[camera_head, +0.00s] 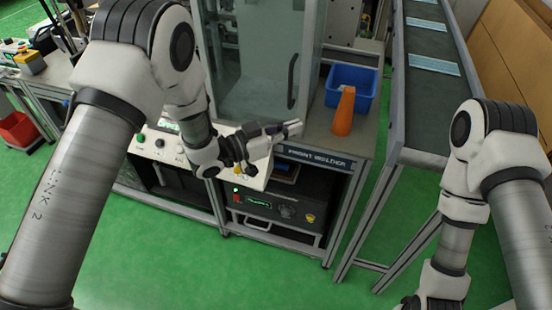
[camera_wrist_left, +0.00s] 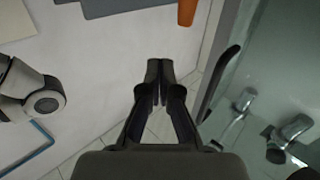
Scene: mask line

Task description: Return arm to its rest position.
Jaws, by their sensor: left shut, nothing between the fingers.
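My left arm (camera_head: 75,180) comes in from the left and reaches over the front of the machine bench. Its gripper (camera_head: 297,128) is shut and empty, held above the bench's front edge near the "FRONT WELDER" label. In the left wrist view the two dark fingers (camera_wrist_left: 159,72) meet at their tips with nothing between them. My right arm (camera_head: 515,215) hangs down at the right side, apart from the bench. Its wrist is at the bottom edge of the head view, and its fingers are out of the picture.
A glass-doored enclosure (camera_head: 262,75) stands behind the left gripper; its dark handle (camera_wrist_left: 219,83) is close by. An orange cone-like object (camera_head: 344,112) stands before a blue bin (camera_head: 366,83). A conveyor (camera_head: 428,100) carries pale blue masks at right. The green floor in front is clear.

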